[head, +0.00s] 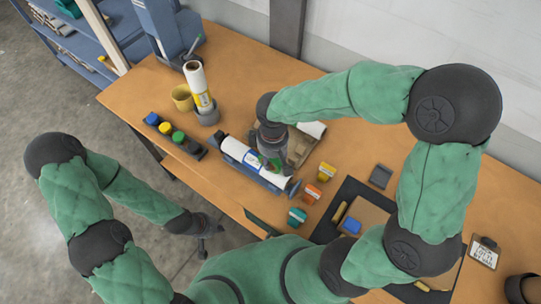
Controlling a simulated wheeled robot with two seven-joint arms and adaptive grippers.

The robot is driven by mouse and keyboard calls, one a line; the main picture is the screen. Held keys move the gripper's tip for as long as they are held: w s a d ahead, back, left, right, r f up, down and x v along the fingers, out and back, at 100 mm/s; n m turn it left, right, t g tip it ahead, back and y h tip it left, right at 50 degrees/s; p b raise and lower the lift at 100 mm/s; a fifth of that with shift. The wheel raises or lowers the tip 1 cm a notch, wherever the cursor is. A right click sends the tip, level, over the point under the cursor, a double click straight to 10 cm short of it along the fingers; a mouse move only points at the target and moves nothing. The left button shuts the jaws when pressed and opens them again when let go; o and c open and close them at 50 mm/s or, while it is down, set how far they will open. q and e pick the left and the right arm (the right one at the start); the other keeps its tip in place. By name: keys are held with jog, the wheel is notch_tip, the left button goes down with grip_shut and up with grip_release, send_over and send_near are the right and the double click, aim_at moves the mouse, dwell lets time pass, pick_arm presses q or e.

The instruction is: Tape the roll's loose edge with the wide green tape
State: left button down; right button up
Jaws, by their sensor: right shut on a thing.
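A white roll (235,148) with a printed label lies in a blue-grey cradle (270,186) near the table's front edge. My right gripper (272,166) points down over the roll's middle, shut on a small green piece, mostly hidden between its fingers. I cannot tell whether the piece touches the roll. The loose edge cannot be made out. A green tape dispenser (297,216) stands right of the cradle, with an orange one (312,194) and a yellow one (326,172) behind it. My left gripper (208,228) is off the table's front edge, away from the roll; its fingers are unclear.
A black holder (190,147) with blue, yellow and green tops stands left of the cradle. Behind it are an upright roll (198,86) and a yellow cup (182,97). A wooden tray (300,147) lies behind the cradle. A dark mat (352,190) lies to the right.

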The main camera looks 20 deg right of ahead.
jog(key=shift+s+d, duration=0.1)
jog(key=shift+s, duration=0.1)
dwell(0.3)
jog(key=shift+s+d+f, duration=0.15)
jog(key=shift+s+d, duration=0.15)
jog(key=shift+s, duration=0.1)
jog(key=shift+s, duration=0.15)
jog(key=shift+s+d, duration=0.35)
jog(key=shift+s, duration=0.05)
jog(key=shift+d, duration=0.15)
dwell(0.5)
jog(key=shift+s+d+r+p, duration=0.2)
jog(key=shift+s+d+p, duration=0.05)
jog(key=shift+s+p, duration=0.05)
jog(key=shift+s+d, duration=0.1)
dwell(0.3)
